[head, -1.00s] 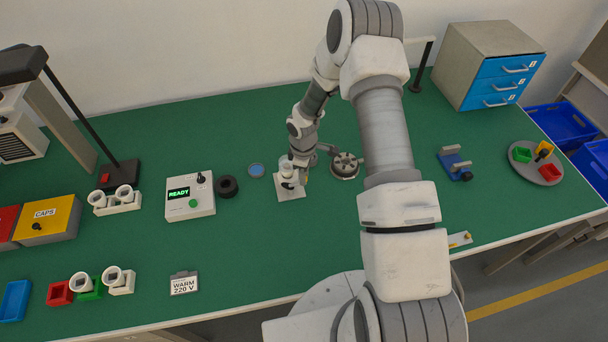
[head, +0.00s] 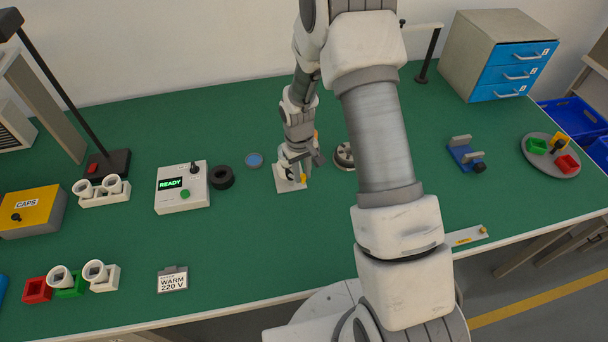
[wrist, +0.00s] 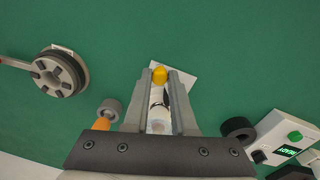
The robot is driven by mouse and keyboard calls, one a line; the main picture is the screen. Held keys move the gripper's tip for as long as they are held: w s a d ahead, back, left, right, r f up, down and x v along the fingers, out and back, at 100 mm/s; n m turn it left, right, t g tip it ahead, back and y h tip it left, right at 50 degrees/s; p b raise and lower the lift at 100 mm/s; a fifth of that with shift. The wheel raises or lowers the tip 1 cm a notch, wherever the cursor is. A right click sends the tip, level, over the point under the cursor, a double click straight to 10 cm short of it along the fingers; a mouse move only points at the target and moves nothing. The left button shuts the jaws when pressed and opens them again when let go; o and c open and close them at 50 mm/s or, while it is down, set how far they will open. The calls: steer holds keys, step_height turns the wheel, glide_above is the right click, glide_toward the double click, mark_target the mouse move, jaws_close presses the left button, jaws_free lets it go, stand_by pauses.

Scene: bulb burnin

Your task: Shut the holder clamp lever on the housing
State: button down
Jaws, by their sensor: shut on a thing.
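The white holder base plate (wrist: 186,73) lies on the green bench; it also shows in the head view (head: 289,185). A pale housing (wrist: 157,118) shows between my fingers in the wrist view, with a dark part beside it. A yellow knob, which looks like the clamp lever's tip (wrist: 159,74), sits between my fingertips. My gripper (wrist: 160,78) is over the holder with its fingers closed about this tip. In the head view my gripper (head: 292,165) hides most of the housing, and the lever's angle cannot be told.
To the left are a blue disc (head: 254,160), a black ring (head: 222,177) and the READY box (head: 182,188). A grey cylinder (wrist: 110,107) is beside my fingers. The front bench middle is clear.

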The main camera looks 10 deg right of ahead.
steer(key=shift+s+a+m+b, duration=0.2)
steer(key=shift+m+b, duration=0.15)
steer(key=shift+m, duration=0.25)
steer(key=shift+s+a+m+b, duration=0.15)
steer(key=shift+m+b, duration=0.2)
steer(key=shift+m, duration=0.25)
steer(key=c, duration=0.7)
jaws_free()
steer(key=shift+c, duration=0.2)
step_height(320, 180, up, 18)
steer(key=a, duration=0.1)
steer(key=shift+f, duration=0.25)
